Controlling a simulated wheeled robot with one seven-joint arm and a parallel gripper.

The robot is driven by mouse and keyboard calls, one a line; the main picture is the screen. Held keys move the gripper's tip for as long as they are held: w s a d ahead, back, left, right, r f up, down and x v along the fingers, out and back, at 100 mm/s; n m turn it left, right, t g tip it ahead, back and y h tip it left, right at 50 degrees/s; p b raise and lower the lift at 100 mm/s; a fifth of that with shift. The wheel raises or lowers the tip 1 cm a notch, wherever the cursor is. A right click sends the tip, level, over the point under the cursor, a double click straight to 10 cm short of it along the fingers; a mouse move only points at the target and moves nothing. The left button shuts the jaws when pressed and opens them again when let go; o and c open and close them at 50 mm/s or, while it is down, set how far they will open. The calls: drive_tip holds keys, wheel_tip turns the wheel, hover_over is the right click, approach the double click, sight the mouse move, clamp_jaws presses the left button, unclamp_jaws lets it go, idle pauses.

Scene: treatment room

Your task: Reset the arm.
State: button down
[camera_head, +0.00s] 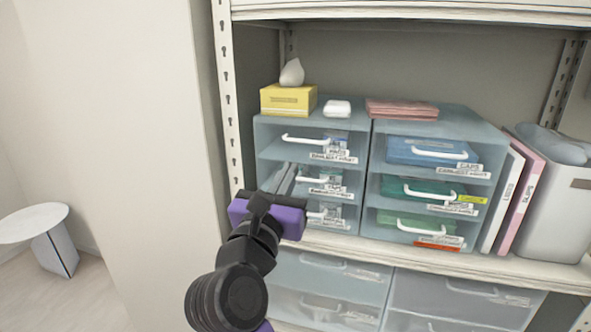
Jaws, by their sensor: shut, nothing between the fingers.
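My gripper (284,180) shows in the head view at the lower middle, at the end of my black and purple arm. Its grey fingers point away from me, toward the left drawer unit (262,138) on the shelf. The fingers are together with nothing between them. They overlap the left side of the middle and lower drawers in the picture. I cannot tell whether they touch the unit.
A yellow tissue box (284,101), a white item (337,108) and a pink folded stack (402,108) lie on the drawer units. Binders (521,205) and a grey bin (553,205) stand at right. A metal upright (229,100) is left of the shelf. A round white table (35,222) stands far left.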

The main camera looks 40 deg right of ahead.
drive_tip(key=shift+b+v, duration=0.65)
drive_tip(key=shift+v, duration=1.9)
